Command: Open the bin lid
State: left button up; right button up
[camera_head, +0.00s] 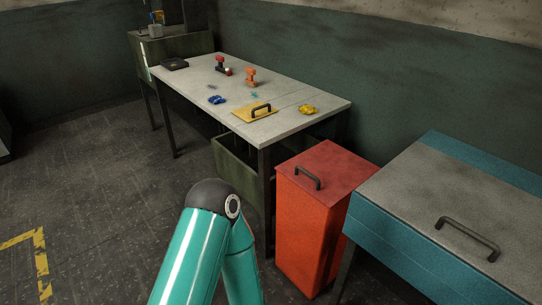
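The red bin (302,236) stands on the floor right of centre, between the workbench and a teal chest. Its red lid (335,168) lies flat and looks closed. A dark bar handle (307,178) sits on the lid near its left edge. Neither of my grippers is in view. One of my teal arms rises from the bottom of the view, its dark elbow in front and to the left of the bin, apart from the lid in the picture. Nothing covers the lid or its handle.
A teal chest (395,240) with a grey top and dark handle (467,238) stands close on the bin's right. The workbench (300,90) behind holds drills, a yellow plate with a handle (254,113) and small castings. A green crate (238,160) sits beneath.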

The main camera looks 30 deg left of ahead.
aim_at(327, 171)
jog(key=u, duration=0.4)
jog(key=i, duration=1)
jog(key=u, duration=0.65)
jog(key=k, duration=0.8)
jog(key=u, duration=0.25)
jog(key=i, duration=0.85)
jog(key=z, duration=0.1)
